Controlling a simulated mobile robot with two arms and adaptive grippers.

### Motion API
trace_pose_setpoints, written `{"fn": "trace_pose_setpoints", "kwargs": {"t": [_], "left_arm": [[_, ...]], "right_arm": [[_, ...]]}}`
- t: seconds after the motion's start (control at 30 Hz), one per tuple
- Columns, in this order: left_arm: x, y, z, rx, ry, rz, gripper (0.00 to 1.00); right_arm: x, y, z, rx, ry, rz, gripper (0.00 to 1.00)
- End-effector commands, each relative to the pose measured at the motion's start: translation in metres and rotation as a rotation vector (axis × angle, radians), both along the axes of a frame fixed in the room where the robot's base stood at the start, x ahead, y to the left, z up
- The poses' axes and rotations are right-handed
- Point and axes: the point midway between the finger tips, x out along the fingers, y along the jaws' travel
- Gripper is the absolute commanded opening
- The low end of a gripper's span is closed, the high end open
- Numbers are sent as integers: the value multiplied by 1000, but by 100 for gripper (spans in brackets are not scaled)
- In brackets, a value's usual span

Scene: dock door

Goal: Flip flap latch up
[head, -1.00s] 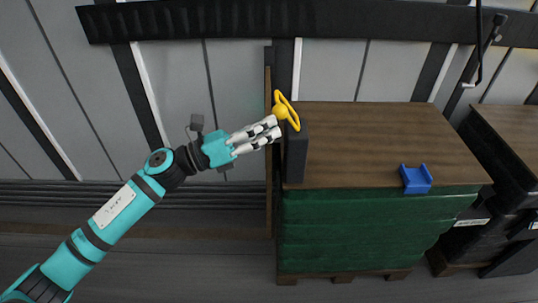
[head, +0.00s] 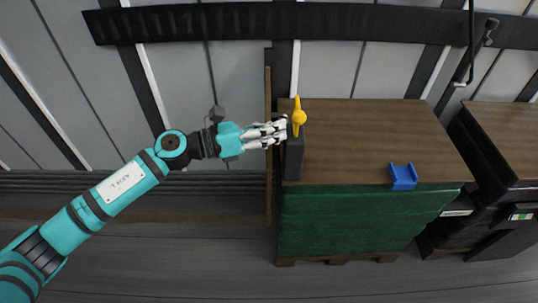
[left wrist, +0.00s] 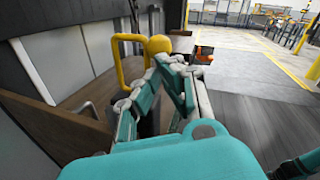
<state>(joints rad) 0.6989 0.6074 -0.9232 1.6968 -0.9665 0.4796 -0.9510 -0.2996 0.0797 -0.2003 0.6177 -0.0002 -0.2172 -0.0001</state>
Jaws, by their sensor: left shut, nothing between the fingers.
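The flap latch (head: 298,117) is a yellow ball with a yellow handle on top of a dark post (head: 293,155) at the left edge of a wooden-topped stack. In the head view the handle looks narrow and nearly edge-on. In the left wrist view the handle shows as a yellow loop (left wrist: 119,62) to the left of the ball (left wrist: 158,44). My left gripper (head: 284,131) is shut and empty, its fingertips close beside the ball; I cannot tell whether they touch. My right gripper is out of view.
The wooden top (head: 365,140) right of the post is mostly bare, with a blue bracket (head: 403,176) at its front edge. A dark rail (head: 220,22) runs along the wall behind. A second stack (head: 505,140) stands to the right.

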Motion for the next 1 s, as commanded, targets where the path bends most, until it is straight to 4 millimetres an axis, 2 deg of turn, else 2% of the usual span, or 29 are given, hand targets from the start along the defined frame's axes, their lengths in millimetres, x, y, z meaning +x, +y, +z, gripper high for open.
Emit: {"fn": "trace_pose_setpoints", "kwargs": {"t": [0.4,1.0], "left_arm": [[0,-9,8,-2,-1,0,0],[0,-9,8,-2,0,0,0]], "right_arm": [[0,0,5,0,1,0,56],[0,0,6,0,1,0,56]]}}
